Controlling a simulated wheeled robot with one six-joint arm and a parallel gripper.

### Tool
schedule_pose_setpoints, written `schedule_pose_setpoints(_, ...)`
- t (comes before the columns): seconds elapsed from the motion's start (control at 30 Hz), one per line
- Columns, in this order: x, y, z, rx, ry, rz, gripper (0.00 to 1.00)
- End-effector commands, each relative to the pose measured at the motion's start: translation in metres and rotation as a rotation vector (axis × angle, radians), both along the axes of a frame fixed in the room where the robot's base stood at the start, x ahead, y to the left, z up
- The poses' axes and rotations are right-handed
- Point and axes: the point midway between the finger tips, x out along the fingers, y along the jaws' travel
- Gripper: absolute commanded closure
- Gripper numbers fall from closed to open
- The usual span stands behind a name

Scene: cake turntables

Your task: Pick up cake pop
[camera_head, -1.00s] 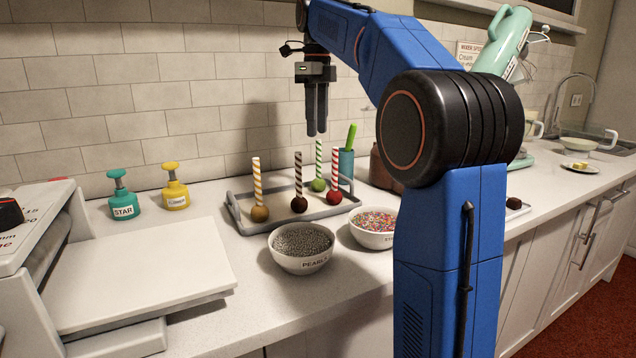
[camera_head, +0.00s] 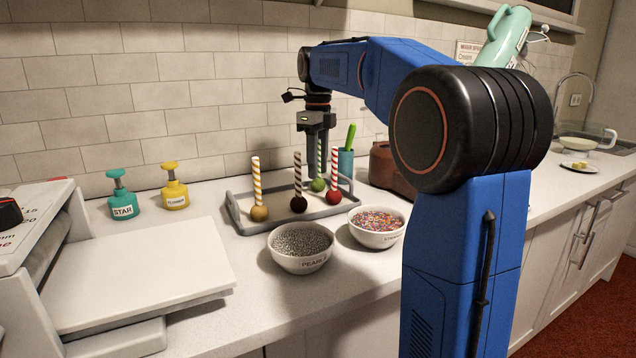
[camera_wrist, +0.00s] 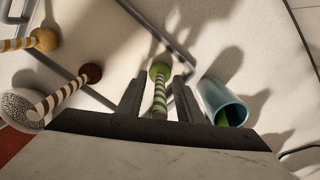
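Several cake pops stand ball-down on a grey tray (camera_head: 250,228), their striped sticks upright: yellow-brown (camera_head: 259,213), dark brown (camera_head: 298,204), green (camera_head: 317,184) and red (camera_head: 333,197). My gripper (camera_head: 318,172) points down over the green one at the back of the tray. In the wrist view my gripper (camera_wrist: 158,98) has its fingers spread, with the green-and-white stick (camera_wrist: 160,100) between them. There is a gap on each side of the stick. The green ball (camera_wrist: 159,71) lies near the fingertips. The red cake pop is not seen in the wrist view.
A teal cup (camera_head: 346,162) with a green tool stands close right of my gripper; it also shows in the wrist view (camera_wrist: 221,95). Bowls of pearls (camera_head: 300,262) and sprinkles (camera_head: 377,239) stand before the tray. A brown container (camera_head: 383,168) is right. The tiled wall is behind.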

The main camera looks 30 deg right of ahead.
Motion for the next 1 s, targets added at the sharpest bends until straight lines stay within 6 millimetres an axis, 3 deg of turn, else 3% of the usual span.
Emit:
schedule_pose_setpoints(0.27,0.0001,0.0,-0.0021,0.0,-0.001,0.0,0.69)
schedule_pose_setpoints(0.4,0.0001,0.0,-0.002,0.0,-0.001,0.0,1.0)
schedule_pose_setpoints(1.0,-0.0049,-0.0069,0.0063,-0.001,-0.003,0.0,1.0)
